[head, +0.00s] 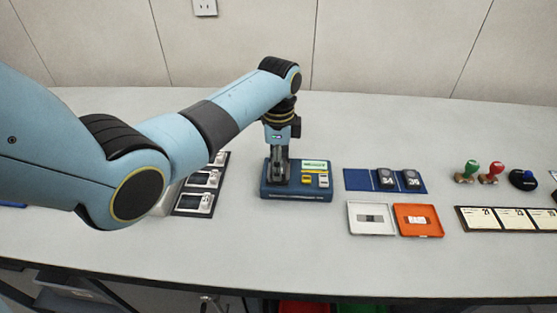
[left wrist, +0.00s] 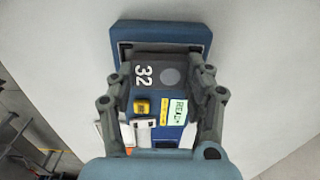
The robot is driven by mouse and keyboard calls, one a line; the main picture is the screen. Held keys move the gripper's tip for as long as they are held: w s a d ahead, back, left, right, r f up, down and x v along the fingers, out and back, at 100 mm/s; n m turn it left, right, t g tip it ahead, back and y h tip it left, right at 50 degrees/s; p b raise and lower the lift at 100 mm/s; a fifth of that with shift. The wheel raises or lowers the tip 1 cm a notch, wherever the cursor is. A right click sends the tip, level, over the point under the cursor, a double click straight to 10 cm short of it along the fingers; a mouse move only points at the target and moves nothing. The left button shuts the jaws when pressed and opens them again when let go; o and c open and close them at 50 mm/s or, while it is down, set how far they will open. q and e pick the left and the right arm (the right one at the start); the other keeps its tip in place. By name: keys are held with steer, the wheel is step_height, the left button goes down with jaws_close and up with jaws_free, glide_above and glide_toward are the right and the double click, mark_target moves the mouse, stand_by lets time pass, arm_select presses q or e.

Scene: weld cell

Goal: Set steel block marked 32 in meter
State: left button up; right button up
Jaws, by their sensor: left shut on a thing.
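The meter (head: 318,196) is a blue box on the table with a lit green display, a yellow key and a pale key on its right half. My left gripper (head: 280,180) points down over the meter's left half. It is shut on the dark steel block marked 32 (left wrist: 145,76), whose white number and grey round spot face the wrist camera. In the left wrist view the block lies between the fingers, over the recess of the meter (left wrist: 160,31). I cannot tell whether it touches the recess floor. In the head view the gripper hides most of the block.
Right of the meter, a blue mat (head: 358,180) holds dark blocks marked 34 (head: 386,178) and 35 (head: 411,179). In front are a white tray (head: 372,231) and an orange tray (head: 419,232). A dark rack (head: 195,212) stands left; stamps (head: 489,172) and number cards (head: 482,219) are right.

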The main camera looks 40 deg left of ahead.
stand_by(0.7)
arm_select(q)
steer(key=shift+f, duration=0.1)
steer(key=o, duration=1.5)
steer(key=shift+c, duration=0.2)
steer(key=shift+p, duration=0.3)
